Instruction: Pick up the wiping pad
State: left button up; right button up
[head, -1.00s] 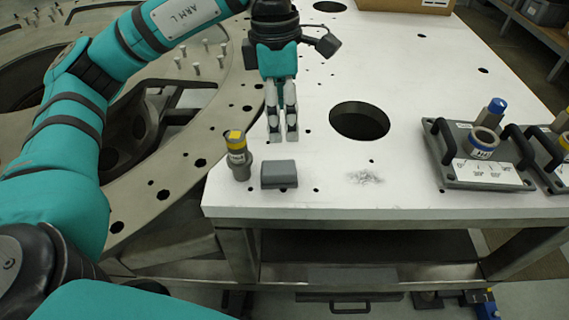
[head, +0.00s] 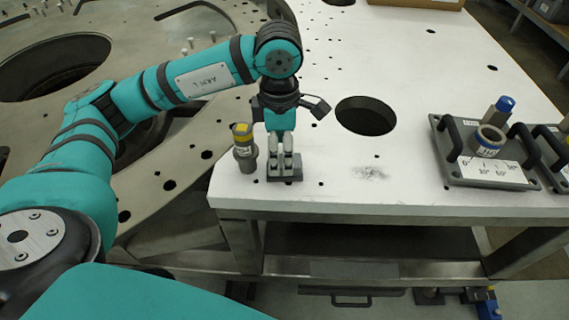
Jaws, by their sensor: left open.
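The wiping pad (head: 297,177) is a small dark grey block lying flat on the white tabletop (head: 330,195) near its front left corner. My left gripper (head: 282,172) points down directly over the pad and hides most of it. Its fingers are open, with the tips at about the pad's height in the picture. I cannot tell whether they touch it. My right gripper is not in view.
A grey cylinder with a yellow top (head: 244,148) stands close to the left of the gripper. A dark smudge (head: 370,173) lies to the right. A large round hole (head: 366,115) is behind. A grey handled fixture (head: 480,172) stands at the right.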

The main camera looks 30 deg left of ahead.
aim_at(281, 160)
pick_arm(q)
jog(key=f, duration=0.2)
jog(key=f+p, duration=0.1)
jog(key=shift+w+a+f, duration=0.1)
jog(key=shift+w+f, duration=0.1)
jog(key=shift+f, duration=0.55)
jog(key=c, duration=1.3)
jog(key=shift+r, duration=0.1)
